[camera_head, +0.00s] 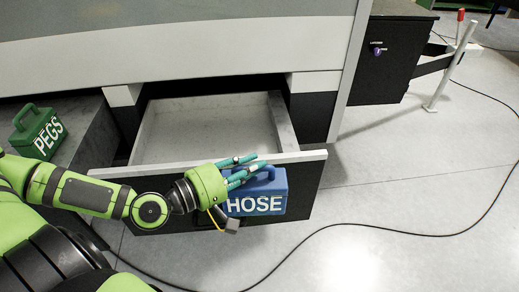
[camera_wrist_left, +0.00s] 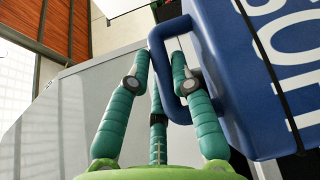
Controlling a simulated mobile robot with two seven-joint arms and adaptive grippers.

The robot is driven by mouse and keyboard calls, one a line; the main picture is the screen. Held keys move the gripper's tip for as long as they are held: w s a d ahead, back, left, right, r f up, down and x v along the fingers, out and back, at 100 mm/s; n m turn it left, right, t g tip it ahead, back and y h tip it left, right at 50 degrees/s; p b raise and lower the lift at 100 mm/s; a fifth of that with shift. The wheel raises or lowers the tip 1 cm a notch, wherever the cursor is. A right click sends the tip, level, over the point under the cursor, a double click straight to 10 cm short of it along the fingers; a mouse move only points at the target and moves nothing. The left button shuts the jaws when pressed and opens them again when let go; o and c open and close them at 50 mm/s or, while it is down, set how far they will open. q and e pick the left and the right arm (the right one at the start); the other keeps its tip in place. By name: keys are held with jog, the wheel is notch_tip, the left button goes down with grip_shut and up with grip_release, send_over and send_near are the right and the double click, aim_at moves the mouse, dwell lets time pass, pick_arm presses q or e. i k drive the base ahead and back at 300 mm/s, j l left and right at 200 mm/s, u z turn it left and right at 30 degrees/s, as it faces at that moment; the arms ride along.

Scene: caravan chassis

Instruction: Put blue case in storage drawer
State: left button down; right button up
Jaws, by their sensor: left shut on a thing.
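The blue case (camera_head: 262,193), marked HOSE, hangs by its handle from my left gripper (camera_head: 243,169) in the head view. It is in front of the right part of the drawer's front panel. The storage drawer (camera_head: 205,132) is pulled open, and the part of its inside that shows is empty. In the left wrist view the blue case (camera_wrist_left: 262,75) fills the upper right, and the teal fingers of my left gripper (camera_wrist_left: 166,75) close around its handle. My right gripper is not in view.
A green case (camera_head: 38,132) marked PEGS stands on a grey surface left of the drawer. A black cable (camera_head: 400,234) runs across the floor. A dark box (camera_head: 385,55) and a white post (camera_head: 452,65) stand at the upper right. The floor at right is otherwise clear.

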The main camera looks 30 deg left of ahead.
aim_at(186, 160)
jog(key=i+l+z, duration=0.15)
jog(key=z, duration=0.15)
jog(key=i+l+z, duration=0.15)
jog(key=z, duration=0.15)
jog(key=i+j+z, duration=0.1)
jog(key=i+j, duration=0.3)
jog(key=j, duration=0.15)
jog(key=j+u, duration=0.2)
jog(key=j, duration=0.4)
jog(key=k+j+u, duration=0.45)
jog(key=u, duration=0.2)
jog(key=k, duration=0.1)
